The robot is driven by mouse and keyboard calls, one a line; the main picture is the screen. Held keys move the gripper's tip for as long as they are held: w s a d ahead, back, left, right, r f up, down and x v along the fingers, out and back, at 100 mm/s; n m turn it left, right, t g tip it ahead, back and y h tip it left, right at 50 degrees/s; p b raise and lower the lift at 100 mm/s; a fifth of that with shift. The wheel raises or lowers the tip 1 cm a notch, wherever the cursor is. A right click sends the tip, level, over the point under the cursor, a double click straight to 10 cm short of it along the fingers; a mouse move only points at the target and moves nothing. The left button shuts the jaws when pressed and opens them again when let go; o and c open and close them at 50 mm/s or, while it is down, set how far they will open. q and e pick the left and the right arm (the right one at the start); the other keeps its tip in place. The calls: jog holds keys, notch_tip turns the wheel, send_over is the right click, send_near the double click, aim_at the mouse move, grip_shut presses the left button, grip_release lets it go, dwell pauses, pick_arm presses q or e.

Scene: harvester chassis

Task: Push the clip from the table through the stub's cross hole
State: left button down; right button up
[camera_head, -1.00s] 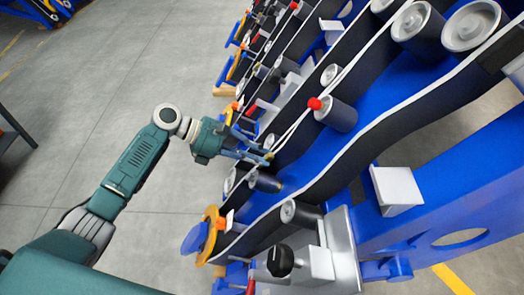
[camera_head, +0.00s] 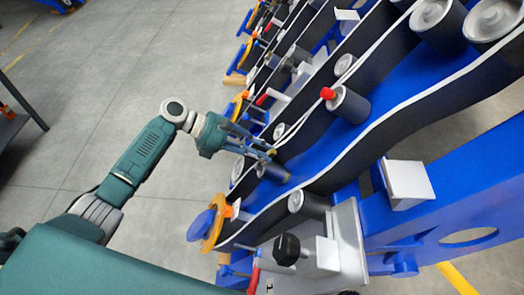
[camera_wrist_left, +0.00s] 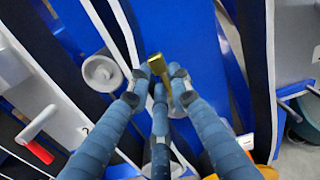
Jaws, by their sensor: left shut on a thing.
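My left gripper (camera_head: 268,153) reaches in from the left over the near part of the blue harvester chassis. Its blue fingers are shut on a gold clip (camera_wrist_left: 157,66), which shows between the fingertips in the left wrist view and points away from the palm. A short dark cylinder (camera_head: 273,171) lies just below the fingertips in the head view. In the left wrist view a grey round-ended stub (camera_wrist_left: 103,73) stands left of the clip, apart from it. I cannot tell which stub has the cross hole; no hole is clear. My right gripper is not in view.
A red-handled lever (camera_wrist_left: 37,146) is at lower left in the wrist view. A dark table (camera_head: 18,135) is at far left. The floor between is clear.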

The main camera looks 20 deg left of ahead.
pick_arm(q)
jog(key=shift+p, duration=0.3)
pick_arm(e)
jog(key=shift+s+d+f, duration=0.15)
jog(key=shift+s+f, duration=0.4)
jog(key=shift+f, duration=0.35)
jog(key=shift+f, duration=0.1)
pick_arm(q)
jog(key=shift+p, duration=0.3)
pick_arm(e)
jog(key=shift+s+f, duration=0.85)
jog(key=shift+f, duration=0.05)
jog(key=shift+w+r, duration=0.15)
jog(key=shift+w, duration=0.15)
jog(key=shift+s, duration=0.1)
